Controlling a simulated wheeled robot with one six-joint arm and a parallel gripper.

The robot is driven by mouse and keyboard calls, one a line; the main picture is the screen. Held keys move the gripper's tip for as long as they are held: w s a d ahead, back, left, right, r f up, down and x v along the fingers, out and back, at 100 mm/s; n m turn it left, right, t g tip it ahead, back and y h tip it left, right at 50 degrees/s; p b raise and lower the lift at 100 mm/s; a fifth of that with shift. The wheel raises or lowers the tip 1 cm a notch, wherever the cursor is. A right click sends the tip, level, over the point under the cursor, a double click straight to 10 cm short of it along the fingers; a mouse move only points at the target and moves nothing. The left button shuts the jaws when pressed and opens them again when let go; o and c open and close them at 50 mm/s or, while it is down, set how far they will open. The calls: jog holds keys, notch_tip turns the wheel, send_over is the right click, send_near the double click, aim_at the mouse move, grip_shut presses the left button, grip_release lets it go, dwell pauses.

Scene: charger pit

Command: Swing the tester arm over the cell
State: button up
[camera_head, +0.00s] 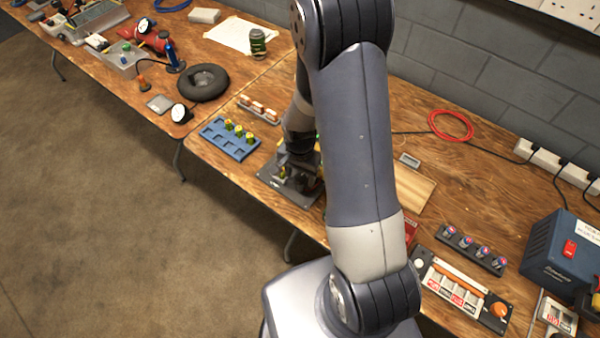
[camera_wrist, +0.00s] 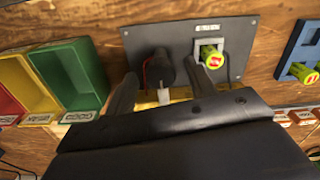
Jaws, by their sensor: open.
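The tester's dark grey plate (camera_head: 272,183) lies on the bench, partly hidden by my arm in the head view. In the wrist view the plate (camera_wrist: 140,40) carries a dark cylindrical part with a pale tip (camera_wrist: 164,95), probably the tester arm, with a red wire beside it. A green cell (camera_wrist: 209,54) with a red-marked top stands on the plate to its right. My gripper (camera_wrist: 162,76) is open, with one finger on each side of the dark part. Contact cannot be told. The right finger is close below the cell. My gripper's body hides the lower part of the view.
A blue tray (camera_head: 217,143) with several green-yellow cells lies left of the tester. Red, yellow and green bins (camera_wrist: 78,82) stand left in the wrist view. A blue box (camera_head: 548,262) and a switch panel (camera_head: 462,292) are at right.

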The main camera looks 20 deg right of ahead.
jog(key=shift+c, duration=0.3)
grip_shut()
dwell(0.3)
